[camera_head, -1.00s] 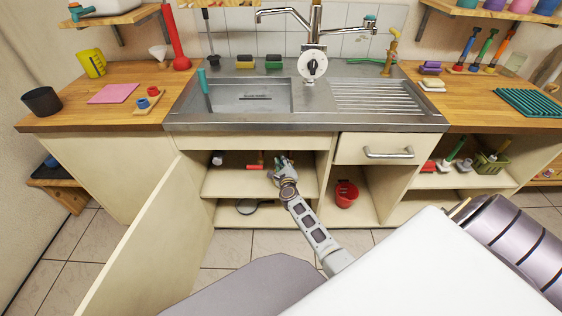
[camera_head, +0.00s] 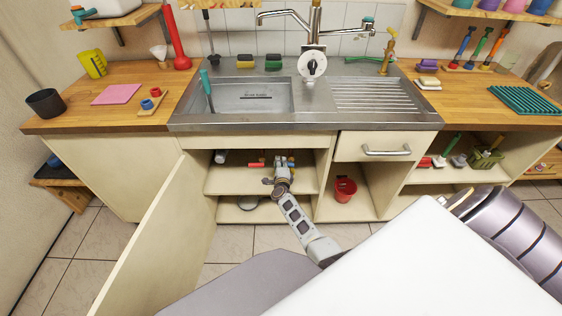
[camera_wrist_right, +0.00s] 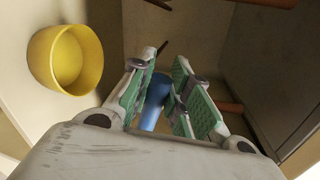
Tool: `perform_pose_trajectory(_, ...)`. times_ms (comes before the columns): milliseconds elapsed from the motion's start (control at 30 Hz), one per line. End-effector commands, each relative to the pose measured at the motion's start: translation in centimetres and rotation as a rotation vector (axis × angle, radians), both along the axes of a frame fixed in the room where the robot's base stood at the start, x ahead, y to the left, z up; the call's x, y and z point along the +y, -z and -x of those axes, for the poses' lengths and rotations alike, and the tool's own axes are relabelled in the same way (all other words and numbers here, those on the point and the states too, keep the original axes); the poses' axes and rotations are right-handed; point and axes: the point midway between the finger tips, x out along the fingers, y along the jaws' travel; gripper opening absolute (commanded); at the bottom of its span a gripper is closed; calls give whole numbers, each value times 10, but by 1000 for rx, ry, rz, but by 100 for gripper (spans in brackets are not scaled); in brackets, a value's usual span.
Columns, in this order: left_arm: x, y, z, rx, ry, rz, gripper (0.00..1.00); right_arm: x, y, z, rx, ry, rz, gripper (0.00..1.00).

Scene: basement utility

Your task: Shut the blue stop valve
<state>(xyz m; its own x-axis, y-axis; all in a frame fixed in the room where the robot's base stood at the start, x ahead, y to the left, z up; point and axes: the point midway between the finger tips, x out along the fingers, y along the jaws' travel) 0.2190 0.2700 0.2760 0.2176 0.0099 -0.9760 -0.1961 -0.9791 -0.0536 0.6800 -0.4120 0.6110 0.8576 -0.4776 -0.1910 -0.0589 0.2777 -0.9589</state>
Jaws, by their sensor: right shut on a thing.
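My right gripper (camera_head: 281,162) reaches into the open cupboard under the sink. In the right wrist view its green-padded fingers (camera_wrist_right: 160,95) are closed about a blue, rounded part (camera_wrist_right: 154,108), which I take to be the blue stop valve's handle. Most of the valve is hidden behind the fingers and the gripper body, so its turn position cannot be told. In the head view a small blue bit (camera_head: 291,162) shows just right of the fingers. My left gripper is not in view.
The open cupboard door (camera_head: 150,230) stands left of my arm. A red bucket (camera_head: 345,190) sits in the bay to the right. Red items (camera_head: 257,164) lie on the shelf to the left.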

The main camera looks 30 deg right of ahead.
Motion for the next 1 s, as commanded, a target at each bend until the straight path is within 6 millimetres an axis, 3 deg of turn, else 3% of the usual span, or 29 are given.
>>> perform_pose_trajectory(400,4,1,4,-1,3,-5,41,3,13,0,111,-2,176,0)
perform_pose_trajectory(867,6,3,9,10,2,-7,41,3,14,0,121,-2,193,0)
perform_pose_trajectory(900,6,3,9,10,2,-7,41,3,14,0,121,-2,193,19)
perform_pose_trajectory(1000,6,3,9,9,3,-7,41,2,14,0,121,-2,193,32)
